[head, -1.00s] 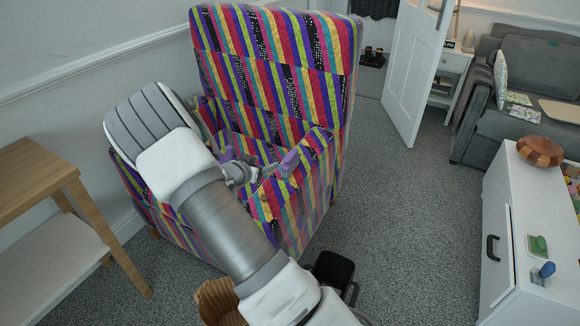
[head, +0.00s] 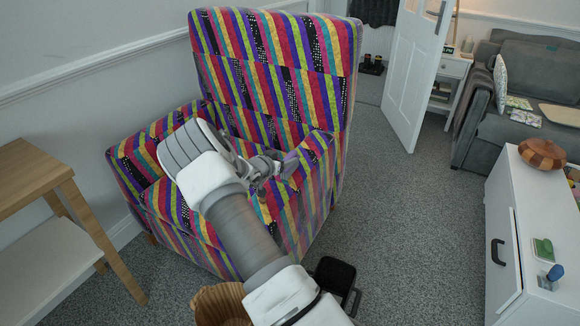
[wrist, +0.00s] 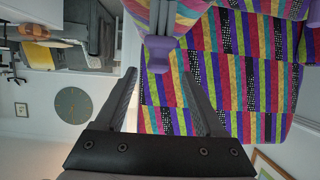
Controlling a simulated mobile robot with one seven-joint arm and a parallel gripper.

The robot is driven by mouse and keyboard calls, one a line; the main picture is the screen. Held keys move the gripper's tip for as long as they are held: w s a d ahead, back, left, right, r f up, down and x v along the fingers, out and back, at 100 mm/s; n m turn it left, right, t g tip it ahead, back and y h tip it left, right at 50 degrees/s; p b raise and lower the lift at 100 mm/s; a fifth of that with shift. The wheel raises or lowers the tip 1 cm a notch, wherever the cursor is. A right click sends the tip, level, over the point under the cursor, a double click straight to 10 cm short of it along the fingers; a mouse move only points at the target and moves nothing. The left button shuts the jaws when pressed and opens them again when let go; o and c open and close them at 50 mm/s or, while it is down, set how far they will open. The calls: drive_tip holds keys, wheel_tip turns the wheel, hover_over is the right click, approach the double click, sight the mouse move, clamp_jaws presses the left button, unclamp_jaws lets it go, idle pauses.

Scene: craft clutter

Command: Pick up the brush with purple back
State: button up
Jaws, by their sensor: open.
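A small purple thing, which looks like the purple-backed brush (head: 291,163), is at the chair's right armrest in the head view. In the wrist view a purple block (wrist: 160,52) shows beyond and between my fingertips, and I cannot make out bristles. My gripper (head: 275,165) is beside it in the head view, partly hidden by its own arm. In the wrist view the two dark fingers of my gripper (wrist: 159,74) are spread apart with nothing held between them.
A striped armchair (head: 272,75) is under and behind my gripper. A wooden side table (head: 30,175) stands at left. A white cabinet (head: 535,205) at right bears a wooden bowl (head: 542,153), a green item (head: 543,248) and a blue item (head: 555,272). Carpet between is open.

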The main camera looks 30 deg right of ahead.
sight(287, 158)
drive_tip(key=x, duration=0.2)
drive_tip(key=b+x, duration=0.1)
drive_tip(key=x, duration=0.1)
drive_tip(key=shift+s+f, duration=0.25)
drive_tip(key=shift+w+d, duration=0.25)
drive_tip(key=shift+d, duration=0.05)
clamp_jaws()
